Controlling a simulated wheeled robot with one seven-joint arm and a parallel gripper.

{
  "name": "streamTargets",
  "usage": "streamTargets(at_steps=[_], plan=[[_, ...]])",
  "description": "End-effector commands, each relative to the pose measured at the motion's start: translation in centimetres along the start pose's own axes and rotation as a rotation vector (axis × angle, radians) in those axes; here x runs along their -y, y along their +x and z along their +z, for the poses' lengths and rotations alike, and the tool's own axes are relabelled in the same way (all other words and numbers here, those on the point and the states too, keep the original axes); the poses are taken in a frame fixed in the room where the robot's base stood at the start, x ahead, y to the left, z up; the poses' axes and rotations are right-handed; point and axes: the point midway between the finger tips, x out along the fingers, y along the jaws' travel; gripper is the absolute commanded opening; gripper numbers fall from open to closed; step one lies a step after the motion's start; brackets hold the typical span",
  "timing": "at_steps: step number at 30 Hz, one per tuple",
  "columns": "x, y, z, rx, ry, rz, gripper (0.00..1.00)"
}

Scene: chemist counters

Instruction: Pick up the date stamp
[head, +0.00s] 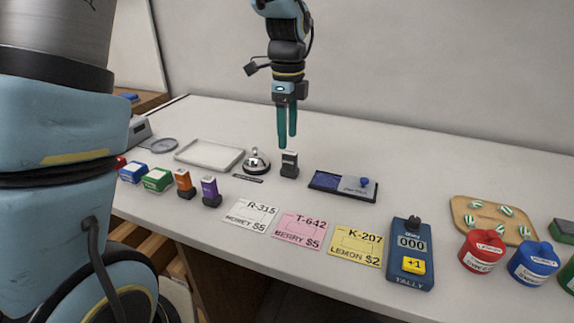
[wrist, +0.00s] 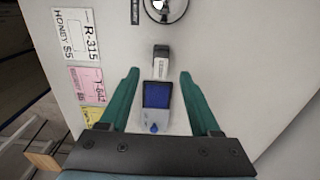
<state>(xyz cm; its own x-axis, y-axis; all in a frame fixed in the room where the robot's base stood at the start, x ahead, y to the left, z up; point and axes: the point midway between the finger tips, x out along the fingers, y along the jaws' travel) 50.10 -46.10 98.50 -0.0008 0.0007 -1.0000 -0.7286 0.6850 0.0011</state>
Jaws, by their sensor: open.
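The likely date stamp (head: 289,163) is a small upright block, dark with a pale label, on the white counter. It stands right of the silver bell and behind the blue ink pad (head: 340,186). My gripper (head: 287,142) points down with its green fingers apart and empty, above or slightly behind the stamp in the head view. In the wrist view the stamp (wrist: 160,62) shows a little beyond the gap between the open fingertips (wrist: 159,76). The ink pad (wrist: 157,105) shows between the fingers, lower in the picture. No finger visibly touches the stamp.
The bell (head: 257,162) stands close left of the stamp, with an empty tray (head: 209,153) farther left. Orange (head: 184,183) and purple (head: 211,192) stamps, price cards (head: 300,230) and a tally counter (head: 410,252) line the front. The counter behind the stamp is clear.

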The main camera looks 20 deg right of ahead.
Motion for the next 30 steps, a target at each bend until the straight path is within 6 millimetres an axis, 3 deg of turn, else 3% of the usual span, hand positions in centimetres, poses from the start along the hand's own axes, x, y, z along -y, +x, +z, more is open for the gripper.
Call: streamTargets(at_steps=[10, 18, 26, 30], plan=[[0.0, 3.1, -0.2, 0.000, -0.002, 0.003, 0.64], [0.1, 6.8, -0.5, 0.001, -0.003, 0.001, 0.64], [0.1, 7.3, -0.5, 0.001, -0.004, -0.001, 0.64], [0.1, 7.3, -0.5, 0.001, -0.004, -0.001, 0.51]])
